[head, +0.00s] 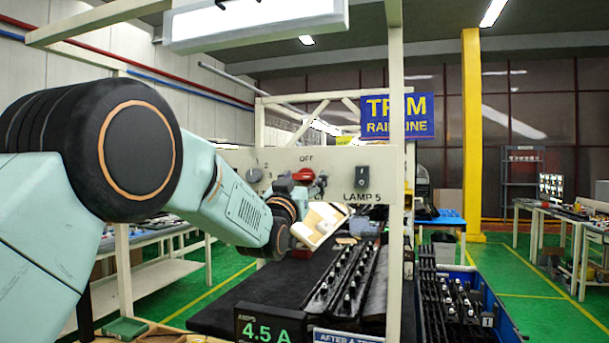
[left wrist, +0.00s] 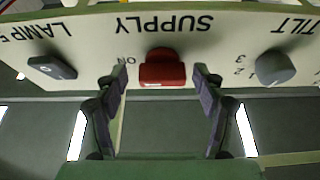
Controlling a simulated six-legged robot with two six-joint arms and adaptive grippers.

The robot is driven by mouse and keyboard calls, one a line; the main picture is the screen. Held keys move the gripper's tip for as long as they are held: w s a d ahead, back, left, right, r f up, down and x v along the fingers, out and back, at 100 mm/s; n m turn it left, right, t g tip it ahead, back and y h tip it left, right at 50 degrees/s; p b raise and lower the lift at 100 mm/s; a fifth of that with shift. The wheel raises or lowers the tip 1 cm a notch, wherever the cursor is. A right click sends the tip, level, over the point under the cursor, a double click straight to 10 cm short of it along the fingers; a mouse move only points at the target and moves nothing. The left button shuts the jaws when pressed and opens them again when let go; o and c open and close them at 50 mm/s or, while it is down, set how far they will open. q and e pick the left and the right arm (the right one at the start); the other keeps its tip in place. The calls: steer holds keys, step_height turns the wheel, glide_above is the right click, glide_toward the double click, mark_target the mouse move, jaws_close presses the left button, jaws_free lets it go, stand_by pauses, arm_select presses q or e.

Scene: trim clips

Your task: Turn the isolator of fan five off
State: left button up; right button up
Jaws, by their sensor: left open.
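A red rotary knob (head: 304,174) sits on a cream panel (head: 228,160), below the word OFF in the head view. In the left wrist view, upside down, the red knob (left wrist: 162,70) has SUPPLY beside it and ON to its left. Its grip looks roughly level, along the ON direction; no fan label is readable. My left gripper (head: 303,190) is just in front of the panel. In the left wrist view the left gripper (left wrist: 162,85) is open, one finger on each side of the knob, with gaps visible. My right gripper does not show.
A dark LAMP 5 switch (head: 362,177) and a grey TILT knob (left wrist: 275,67) flank the red knob. A display (head: 268,327) reads 4.5 A. A rack of clips (head: 345,280) lies below.

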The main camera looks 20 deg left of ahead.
arm_select(q)
steer(key=shift+s+a+r, duration=0.2)
steer(key=shift+a, duration=0.15)
steer(key=shift+w+d, duration=0.2)
steer(key=shift+c, duration=0.2)
steer(key=shift+w+d+f, duration=0.15)
steer(key=shift+w+d, duration=0.1)
steer(key=c, duration=0.3)
steer(key=shift+s+a, duration=0.2)
steer(key=shift+a, duration=0.15)
steer(key=c, duration=0.5)
steer(key=shift+d, duration=0.15)
steer(key=c, duration=0.3)
